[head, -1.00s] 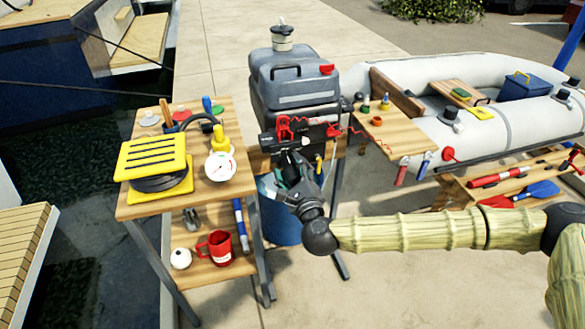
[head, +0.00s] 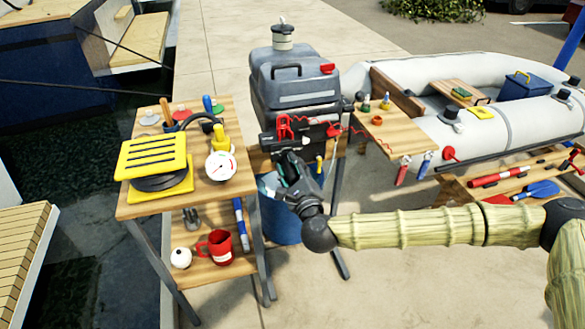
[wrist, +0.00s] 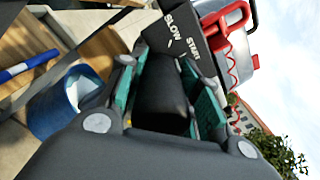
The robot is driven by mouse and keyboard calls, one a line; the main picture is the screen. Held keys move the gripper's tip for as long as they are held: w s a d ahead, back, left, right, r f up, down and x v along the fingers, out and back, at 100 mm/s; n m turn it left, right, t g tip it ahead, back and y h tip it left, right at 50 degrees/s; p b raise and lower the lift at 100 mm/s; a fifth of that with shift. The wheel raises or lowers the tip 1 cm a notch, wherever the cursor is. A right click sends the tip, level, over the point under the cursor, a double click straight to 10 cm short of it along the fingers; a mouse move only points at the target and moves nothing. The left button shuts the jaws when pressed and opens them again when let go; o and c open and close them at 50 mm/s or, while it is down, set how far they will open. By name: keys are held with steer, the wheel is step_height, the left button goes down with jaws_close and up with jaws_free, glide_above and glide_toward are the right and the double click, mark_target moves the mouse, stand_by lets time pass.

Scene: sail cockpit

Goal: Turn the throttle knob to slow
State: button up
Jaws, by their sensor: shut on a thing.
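The outboard motor (head: 298,88) is grey and stands upright, with a black control panel at its front. In the wrist view the panel (wrist: 188,30) shows the white words SLOW and START. The throttle knob (wrist: 163,85) is a thick dark grip standing out from the panel. My gripper (wrist: 165,92) has its teal-padded fingers on either side of the knob and is shut on it. In the head view my gripper (head: 285,163) reaches up to the motor's front and hides the knob. I cannot tell where the knob's pointer stands.
A red clip with a coiled cord (head: 287,127) hangs close above my gripper. A wooden side table (head: 205,195) stands at left with a yellow pump (head: 155,160) and a gauge (head: 221,166). A blue bucket (head: 282,229) is below my gripper. A small wooden shelf (head: 405,130) juts out at right.

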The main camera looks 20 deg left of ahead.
steer(key=n, duration=0.4)
steer(key=shift+w+r, duration=0.1)
steer(key=shift+r, duration=0.05)
steer(key=shift+n, duration=1.7)
steer(key=shift+p, duration=0.3)
steer(key=o, duration=1)
steer(key=shift+o, duration=0.2)
steer(key=v, duration=1.2)
